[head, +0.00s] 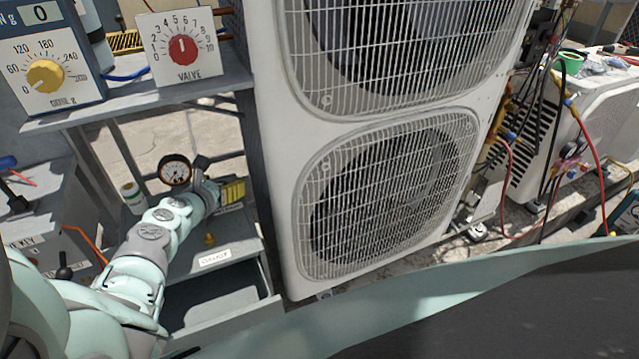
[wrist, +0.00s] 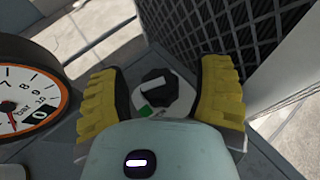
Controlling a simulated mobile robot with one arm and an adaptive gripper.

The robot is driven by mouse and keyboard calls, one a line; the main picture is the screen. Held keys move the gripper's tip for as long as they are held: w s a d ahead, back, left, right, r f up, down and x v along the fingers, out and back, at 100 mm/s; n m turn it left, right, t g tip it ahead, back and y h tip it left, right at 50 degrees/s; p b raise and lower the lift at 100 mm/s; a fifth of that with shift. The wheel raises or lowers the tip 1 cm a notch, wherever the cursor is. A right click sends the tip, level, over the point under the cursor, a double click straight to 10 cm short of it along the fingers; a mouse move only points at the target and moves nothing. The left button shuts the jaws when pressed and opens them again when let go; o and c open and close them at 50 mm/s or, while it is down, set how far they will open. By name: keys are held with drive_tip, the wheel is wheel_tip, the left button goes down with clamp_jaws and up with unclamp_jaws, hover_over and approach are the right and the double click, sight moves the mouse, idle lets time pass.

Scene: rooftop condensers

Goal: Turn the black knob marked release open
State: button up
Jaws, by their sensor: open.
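The black knob (wrist: 157,86) shows in the wrist view, with a white bar across its top. It sits on a pale round plate with a green mark (wrist: 145,111) at its lower left. No marking reading "release" is legible. My gripper (wrist: 160,76) is open, its yellow-padded fingers on the left and right of the knob with visible gaps. I cannot tell the height of the fingertips over it. In the head view my gripper (head: 232,190) is beyond the dial gauge, low beside the condenser, and the black knob is hidden there.
A round dial gauge (wrist: 28,98) stands close left of my gripper. The white condenser (head: 285,200) rises on the right. A valve panel with a red knob (head: 183,49) and a box with a yellow knob (head: 45,76) are on the shelf above. An open drawer (head: 225,318) is below.

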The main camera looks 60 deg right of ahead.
drive_tip(key=shift+a, duration=0.1)
clamp_jaws()
drive_tip(key=shift+s+r+n+t+y+p, duration=0.15)
drive_tip(key=shift+n+t+y+p, duration=0.35)
drive_tip(key=shift+p, duration=0.7)
drive_tip(key=shift+n+t+y+p, duration=0.3)
drive_tip(key=shift+n+t+p, duration=0.3)
drive_tip(key=shift+n, duration=0.1)
drive_tip(key=shift+f+n+t+y, duration=0.2)
drive_tip(key=shift+n+t+y, duration=0.1)
drive_tip(key=shift+n+t, duration=0.1)
unclamp_jaws()
drive_tip(key=shift+w, duration=0.2)
